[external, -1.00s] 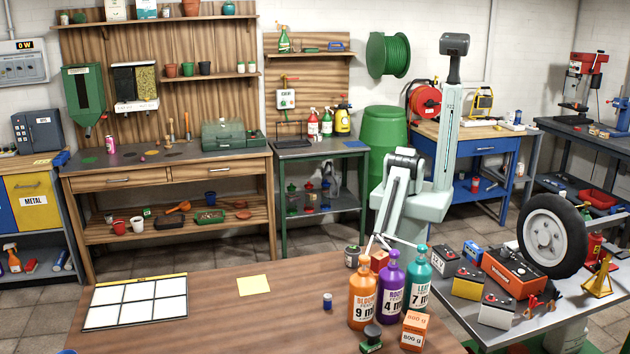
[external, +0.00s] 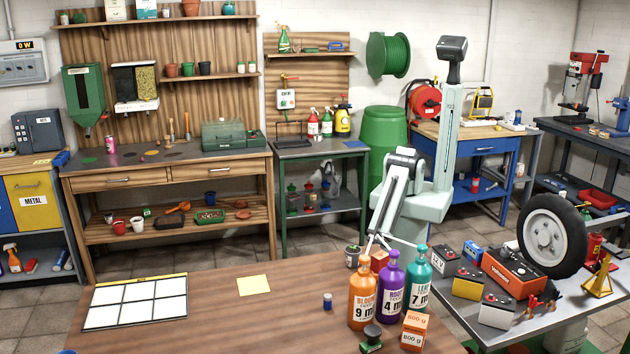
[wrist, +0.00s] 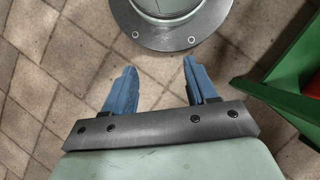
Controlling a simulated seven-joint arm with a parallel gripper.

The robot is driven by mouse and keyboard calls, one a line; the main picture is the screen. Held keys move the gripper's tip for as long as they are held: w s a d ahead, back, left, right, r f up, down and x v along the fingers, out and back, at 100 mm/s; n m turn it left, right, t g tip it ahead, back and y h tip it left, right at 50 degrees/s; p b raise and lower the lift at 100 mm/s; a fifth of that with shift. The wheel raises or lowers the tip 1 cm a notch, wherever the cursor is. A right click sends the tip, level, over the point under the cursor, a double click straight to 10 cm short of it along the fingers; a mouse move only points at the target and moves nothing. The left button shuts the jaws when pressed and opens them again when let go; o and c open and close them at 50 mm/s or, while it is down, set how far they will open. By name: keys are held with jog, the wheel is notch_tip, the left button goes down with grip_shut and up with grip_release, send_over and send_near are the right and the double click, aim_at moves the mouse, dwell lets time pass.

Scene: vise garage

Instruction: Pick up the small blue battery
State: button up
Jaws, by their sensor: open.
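A small blue cylinder (external: 327,301), which looks like the small blue battery, stands upright on the brown wooden table, left of the orange bottle (external: 363,295). A blue box-shaped battery (external: 472,256) also sits among other batteries on the grey table at right. My gripper (wrist: 158,72) is open and empty in the wrist view, its two blue fingers wide apart over the tiled floor. Neither blue object shows in the wrist view. In the external view my arm is folded behind the bottles, and its fingers cannot be clearly made out.
A white grid tray (external: 136,302) and a yellow sheet (external: 253,284) lie left of the blue cylinder. Bare table surrounds the cylinder's left side.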

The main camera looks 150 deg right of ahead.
jog(key=w+d+r+m+t+h, duration=0.1)
jog(key=w+d+r, duration=0.3)
jog(key=w+d, duration=0.55)
jog(key=w+d+r+m+t+h, duration=0.1)
jog(key=w+d+r+m, duration=0.15)
jog(key=w+d, duration=0.7)
jog(key=w+d+r+m+t+h, duration=0.15)
jog(key=w+d+r, duration=0.25)
jog(key=w+d, duration=0.5)
jog(key=w+d+r+m+y, duration=0.1)
jog(key=w+d+r+m, duration=0.2)
jog(key=w+d+r, duration=0.55)
jog(key=w+d+r+m+t, duration=0.1)
jog(key=w+d+r+m, duration=0.15)
jog(key=w+r, duration=0.7)
jog(key=w+d+r+m+y, duration=0.1)
jog(key=w+d+r+m, duration=0.25)
jog(key=r, duration=1.15)
notch_tip(320, 180, up, 10)
jog(key=n+t+y, duration=0.1)
jog(key=n+y, duration=0.1)
jog(key=n, duration=0.9)
send_over(328, 295)
notch_tip(328, 295, down, 13)
jog(key=shift+w, duration=0.1)
